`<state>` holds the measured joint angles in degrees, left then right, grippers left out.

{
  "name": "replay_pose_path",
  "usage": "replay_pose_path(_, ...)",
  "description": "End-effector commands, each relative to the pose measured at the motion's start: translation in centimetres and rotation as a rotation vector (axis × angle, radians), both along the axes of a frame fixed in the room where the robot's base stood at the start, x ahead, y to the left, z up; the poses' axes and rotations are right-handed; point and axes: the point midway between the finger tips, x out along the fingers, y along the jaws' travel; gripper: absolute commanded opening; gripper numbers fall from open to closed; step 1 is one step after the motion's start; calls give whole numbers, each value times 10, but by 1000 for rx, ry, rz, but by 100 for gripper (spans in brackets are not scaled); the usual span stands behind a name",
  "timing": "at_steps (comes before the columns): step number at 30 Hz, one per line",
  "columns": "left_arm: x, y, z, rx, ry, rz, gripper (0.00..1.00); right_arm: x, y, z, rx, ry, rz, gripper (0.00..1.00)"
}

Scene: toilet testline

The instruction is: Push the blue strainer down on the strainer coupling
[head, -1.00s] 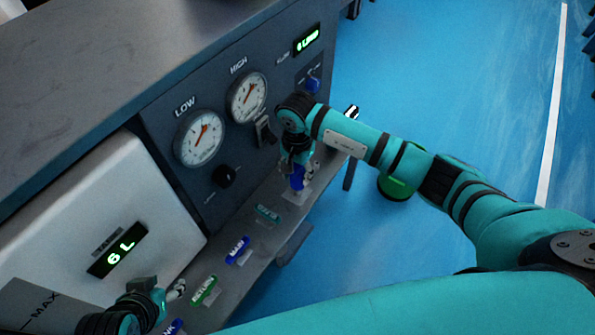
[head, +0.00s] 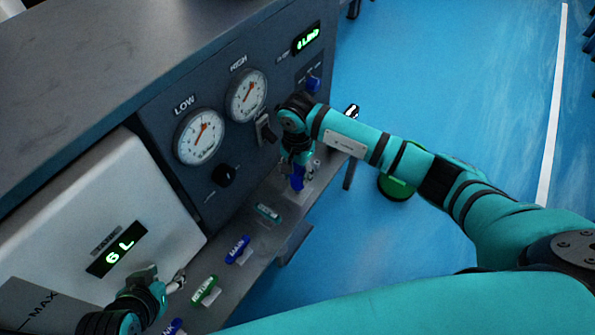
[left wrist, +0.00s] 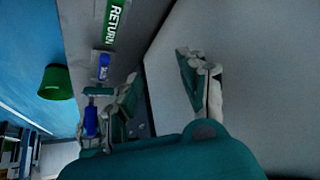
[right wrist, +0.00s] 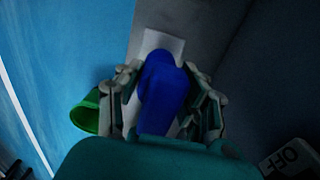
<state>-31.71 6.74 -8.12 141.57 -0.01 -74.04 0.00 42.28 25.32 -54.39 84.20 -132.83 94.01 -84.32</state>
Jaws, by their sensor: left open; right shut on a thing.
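The blue strainer (right wrist: 162,85) stands over a pale plate (right wrist: 160,42) at the shelf's right end. My right gripper (right wrist: 165,95) is shut on it, with a finger on each side in the right wrist view. In the head view the strainer (head: 297,178) shows below my right gripper (head: 299,160). The coupling under the strainer is hidden, so I cannot tell whether the two touch. My left gripper (head: 172,284) is at the lower left by the white tank. In the left wrist view it (left wrist: 165,85) is open and empty.
Gauges (head: 200,137), a switch (head: 265,130) and a black knob (head: 223,175) are on the panel behind. Labelled parts, green RETURN (head: 204,290) and blue MAIN (head: 237,249), lie along the shelf. The white tank (head: 70,225) stands left. A green bucket (right wrist: 86,112) is on the blue floor.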

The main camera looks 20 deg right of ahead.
Motion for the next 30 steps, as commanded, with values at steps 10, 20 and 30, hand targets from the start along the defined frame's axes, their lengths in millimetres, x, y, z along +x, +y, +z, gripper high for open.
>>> replay_pose_path(10,5,-3,1,-8,-27,-3,42,0,0,-2,1,-1,0,3)
replay_pose_path(20,9,-4,1,-13,-50,-4,42,0,0,-3,1,-1,0,3)
replay_pose_path(30,15,-6,5,-20,-83,-6,42,0,0,-5,1,-1,0,3)
